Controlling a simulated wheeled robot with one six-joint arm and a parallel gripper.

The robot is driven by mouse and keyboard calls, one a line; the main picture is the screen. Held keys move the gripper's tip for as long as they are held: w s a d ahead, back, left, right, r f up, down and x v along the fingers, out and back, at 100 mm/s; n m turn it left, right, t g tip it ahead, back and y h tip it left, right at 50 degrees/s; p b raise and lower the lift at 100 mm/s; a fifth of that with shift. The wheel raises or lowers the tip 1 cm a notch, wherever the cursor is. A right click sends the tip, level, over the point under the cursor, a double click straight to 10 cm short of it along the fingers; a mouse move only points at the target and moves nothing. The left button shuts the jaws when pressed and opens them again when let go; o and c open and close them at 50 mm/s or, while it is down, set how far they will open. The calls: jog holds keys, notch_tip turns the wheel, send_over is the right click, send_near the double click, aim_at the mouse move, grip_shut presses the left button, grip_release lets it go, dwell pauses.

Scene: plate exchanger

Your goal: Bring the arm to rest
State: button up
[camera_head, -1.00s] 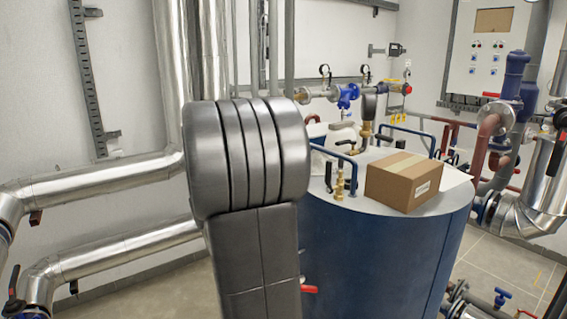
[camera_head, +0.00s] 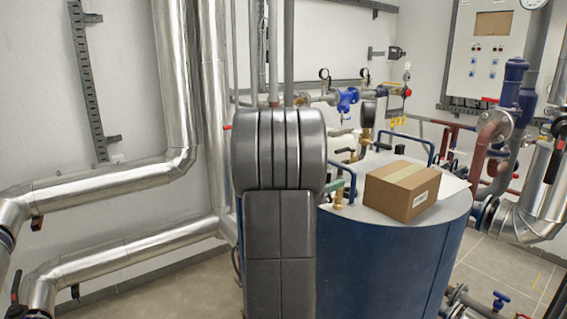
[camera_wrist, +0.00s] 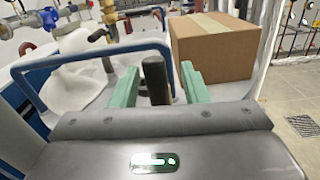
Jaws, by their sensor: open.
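My gripper (camera_wrist: 160,76) is open, its two green fingers apart in the wrist view. A dark upright cylinder (camera_wrist: 155,80) stands between the fingers in that view; I cannot tell whether it touches them. In the head view my arm fills the centre and hides most of the gripper; a bit of green finger (camera_head: 347,177) shows to its right, over the top of the blue tank (camera_head: 385,255). A blue tube handle (camera_wrist: 95,52) arches just beyond the fingers in the wrist view.
A cardboard box (camera_head: 401,190) sits on the tank top, right of my gripper; it also shows in the wrist view (camera_wrist: 213,47). Brass and blue valves with gauges (camera_head: 347,98) stand behind. Silver pipes (camera_head: 100,185) run along the left wall. A grey control cabinet (camera_head: 488,50) hangs at the right.

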jog(key=shift+s+m, duration=0.4)
jog(key=shift+m, duration=0.1)
jog(key=shift+d, duration=0.2)
